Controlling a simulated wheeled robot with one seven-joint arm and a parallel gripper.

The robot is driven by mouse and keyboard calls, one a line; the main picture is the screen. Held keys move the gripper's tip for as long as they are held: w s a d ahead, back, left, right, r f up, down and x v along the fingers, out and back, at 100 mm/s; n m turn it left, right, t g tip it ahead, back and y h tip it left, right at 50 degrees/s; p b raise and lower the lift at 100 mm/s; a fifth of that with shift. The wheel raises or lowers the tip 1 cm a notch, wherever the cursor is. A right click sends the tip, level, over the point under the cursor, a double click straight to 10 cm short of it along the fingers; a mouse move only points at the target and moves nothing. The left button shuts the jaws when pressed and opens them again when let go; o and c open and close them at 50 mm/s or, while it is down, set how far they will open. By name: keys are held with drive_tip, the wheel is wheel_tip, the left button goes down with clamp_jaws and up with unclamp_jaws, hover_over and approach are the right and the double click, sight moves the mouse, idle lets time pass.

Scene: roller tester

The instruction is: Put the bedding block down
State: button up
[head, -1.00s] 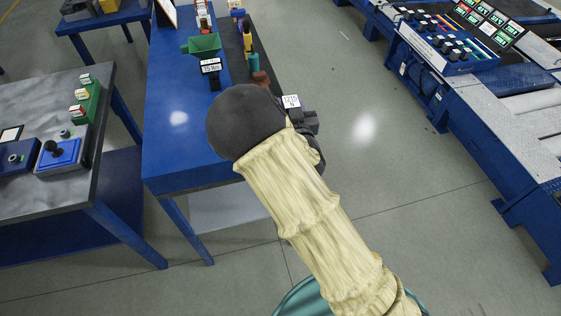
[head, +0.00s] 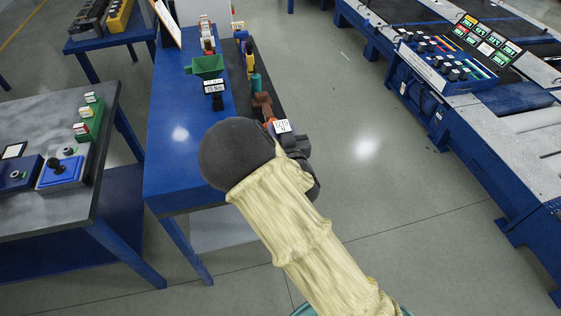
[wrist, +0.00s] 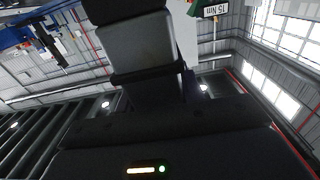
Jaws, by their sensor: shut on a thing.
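My gripper (head: 294,148) shows as dark parts beyond the end of my pale-sleeved arm, over the right edge of the blue bench (head: 172,165). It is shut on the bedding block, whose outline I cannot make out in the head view. A white label (head: 283,127) and a small orange-red patch show at the gripper's far side; I cannot tell what they belong to. In the wrist view a dark grey blocky shape (wrist: 145,48) stands ahead of the dark gripper body; I cannot tell whether it is a finger or the block.
A green funnel-like tray (head: 207,66), a "15 Nm" sign (head: 214,87) and a brown piece (head: 262,103) are on the bench. The bench's near end is clear. A grey table (head: 50,200) stands left, a blue roller tester (head: 470,125) right, with open floor between.

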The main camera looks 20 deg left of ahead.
wheel_tip(320, 180, down, 9)
drive_tip(key=shift+r+p, duration=0.1)
drive_tip(key=shift+p, duration=0.3)
drive_tip(key=shift+f, duration=2.15)
drive_tip(key=o, duration=0.7)
drive_tip(key=shift+f, duration=0.2)
drive_tip(key=o, duration=0.5)
drive_tip(key=shift+r, duration=0.2)
